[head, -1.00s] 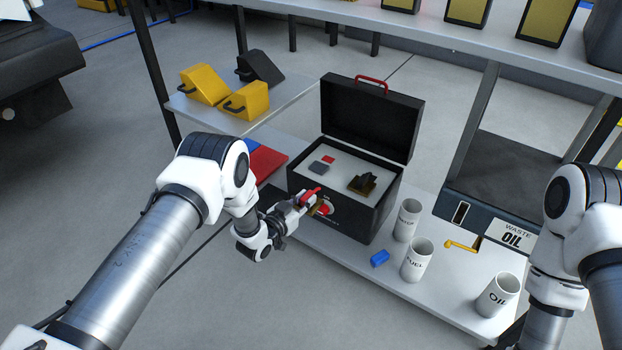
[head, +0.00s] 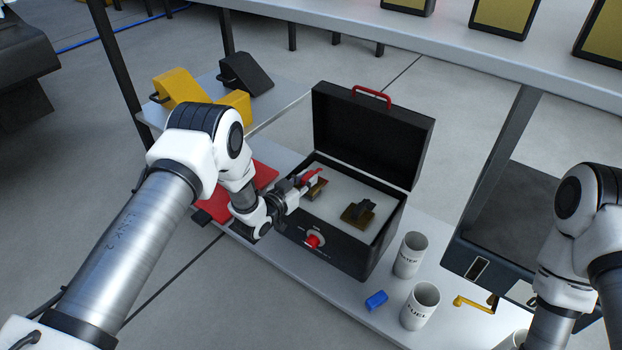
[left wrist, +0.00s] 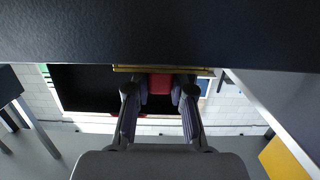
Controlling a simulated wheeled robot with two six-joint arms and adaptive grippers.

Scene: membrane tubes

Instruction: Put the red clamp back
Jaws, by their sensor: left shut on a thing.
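My left gripper (head: 304,181) is shut on the red clamp (head: 313,175), which has a brass-coloured part (head: 317,189) at its end. It holds the clamp over the left side of the open black case (head: 340,252). In the left wrist view, the red clamp (left wrist: 160,83) sits between the two fingers of the left gripper (left wrist: 160,99), with a brass strip (left wrist: 163,70) behind it. A dark clamp with a brass base (head: 358,212) stands on the white insert (head: 335,205) of the case. The gripper hides the insert's left part. My right gripper is out of view.
The case's raised lid (head: 365,135) stands behind the insert. A red knob (head: 314,241) is on its front. A blue block (head: 376,300) and white cups (head: 410,256) are to the right. Yellow wedges (head: 180,90) and a red mat (head: 265,176) are to the left.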

